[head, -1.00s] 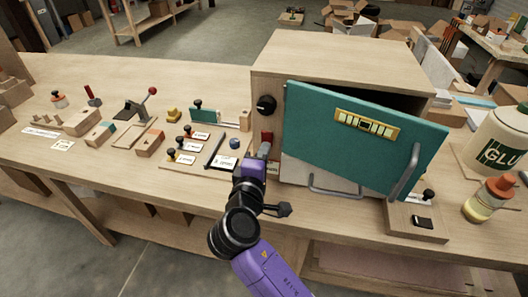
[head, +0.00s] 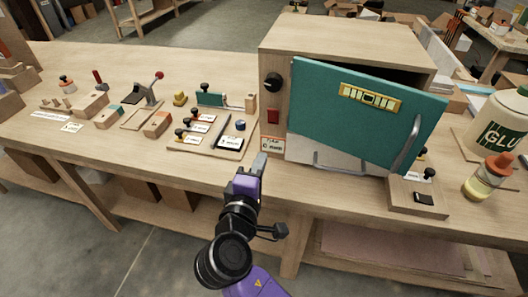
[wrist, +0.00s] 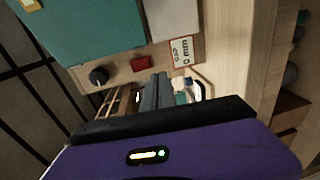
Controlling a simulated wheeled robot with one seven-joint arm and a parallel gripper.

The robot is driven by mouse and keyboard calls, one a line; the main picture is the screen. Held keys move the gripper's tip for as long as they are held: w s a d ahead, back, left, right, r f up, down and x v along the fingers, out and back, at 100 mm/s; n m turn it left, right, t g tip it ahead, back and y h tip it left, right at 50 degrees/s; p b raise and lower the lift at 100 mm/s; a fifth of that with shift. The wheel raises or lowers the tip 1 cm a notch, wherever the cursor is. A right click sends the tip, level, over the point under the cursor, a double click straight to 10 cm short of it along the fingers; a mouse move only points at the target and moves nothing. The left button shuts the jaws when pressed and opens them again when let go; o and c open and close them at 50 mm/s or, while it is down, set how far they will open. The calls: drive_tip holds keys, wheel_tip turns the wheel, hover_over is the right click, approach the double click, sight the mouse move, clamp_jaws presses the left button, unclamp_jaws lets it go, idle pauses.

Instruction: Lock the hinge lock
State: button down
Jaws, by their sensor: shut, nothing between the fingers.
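My gripper (head: 260,162) is shut and empty, near the bench's front edge, below and in front of the wooden box. Its closed fingers also show in the wrist view (wrist: 150,92). The box (head: 340,42) has a teal door (head: 362,125) with a grey handle (head: 411,140), which stands partly open. A brass plate (head: 370,97) is fixed on the door. The box's front has a black knob (head: 273,80) and a red button (head: 273,117). I cannot tell which part is the hinge lock; a small board with a teal flap (head: 211,98) stands left of the box.
A board with black knobs and labels (head: 205,132) lies left of my gripper. A toggle clamp (head: 145,92) is farther left. A small board with a black piece (head: 423,198), an amber bottle (head: 488,176) and a glue bottle (head: 500,125) stand right.

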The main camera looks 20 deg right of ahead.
drive_tip(key=shift+s+a+f, duration=0.1)
drive_tip(key=shift+s+a, duration=0.35)
drive_tip(key=shift+s, duration=0.15)
drive_tip(key=shift+s+a+f, duration=0.1)
drive_tip(key=shift+s+a, duration=0.3)
drive_tip(key=shift+s, duration=0.2)
drive_tip(key=w+a+t+y, duration=0.2)
drive_tip(key=a+t+y, duration=0.1)
drive_tip(key=a+y, duration=0.35)
drive_tip(key=s+a+f+m+y, duration=0.1)
drive_tip(key=s+a+f+y, duration=0.1)
drive_tip(key=s+f+y, duration=0.45)
drive_tip(key=s+d+m+h, duration=0.1)
drive_tip(key=s+d+m, duration=0.2)
drive_tip(key=s, duration=0.7)
drive_tip(key=s+d+r+m+g+h, duration=0.1)
drive_tip(key=s+d+m, duration=0.2)
drive_tip(key=s+d, duration=0.3)
drive_tip(key=s+d+m+h, duration=0.1)
drive_tip(key=s+d+m, duration=0.2)
drive_tip(key=s, duration=1.2)
drive_tip(key=shift+s+d+r+m+g, duration=0.15)
drive_tip(key=shift+s+d+m+g, duration=0.2)
drive_tip(key=shift+d, duration=0.35)
